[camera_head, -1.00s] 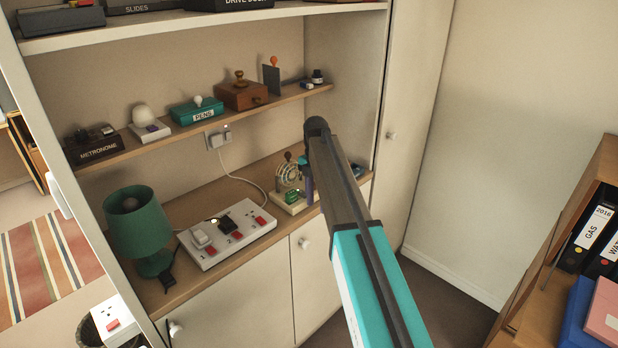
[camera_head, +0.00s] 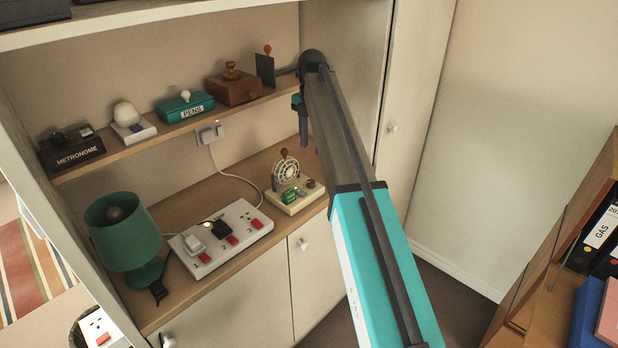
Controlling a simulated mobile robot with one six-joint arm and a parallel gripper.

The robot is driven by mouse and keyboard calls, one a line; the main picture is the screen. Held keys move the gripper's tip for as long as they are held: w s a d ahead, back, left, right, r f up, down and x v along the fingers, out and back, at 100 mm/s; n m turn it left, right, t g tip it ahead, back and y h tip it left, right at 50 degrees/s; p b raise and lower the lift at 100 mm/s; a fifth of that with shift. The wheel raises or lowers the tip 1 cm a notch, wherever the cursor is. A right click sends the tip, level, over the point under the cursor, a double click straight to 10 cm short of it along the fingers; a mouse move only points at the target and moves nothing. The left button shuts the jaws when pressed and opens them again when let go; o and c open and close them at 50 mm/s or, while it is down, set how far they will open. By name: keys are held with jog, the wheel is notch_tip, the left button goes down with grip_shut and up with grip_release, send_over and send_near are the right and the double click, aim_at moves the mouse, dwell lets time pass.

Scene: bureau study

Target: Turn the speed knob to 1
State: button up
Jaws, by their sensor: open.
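A small cream device (camera_head: 291,203) with a round fan-like wheel (camera_head: 286,172) stands on the lower worktop. It carries a green block and a small dark knob-like part (camera_head: 310,184); no speed marking is readable. A black box labelled METRONOME (camera_head: 75,157) sits at the left of the middle shelf, with small controls on top too small to read. My gripper (camera_head: 302,132) hangs at the far end of my arm, above the cream device and apart from it. It is open and holds nothing visible; the arm partly hides it.
The middle shelf holds a white dome device (camera_head: 128,115), a green PENS box (camera_head: 185,107) and a wooden box (camera_head: 234,90). A white power strip (camera_head: 220,240) and a green lamp (camera_head: 125,235) stand on the worktop. A cabinet wall rises close behind my arm.

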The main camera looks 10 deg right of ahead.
aim_at(311, 181)
jog(key=shift+a+f+p, duration=0.1)
jog(key=shift+f+p, duration=1.9)
jog(key=shift+f, duration=4.95)
jog(key=c, duration=1)
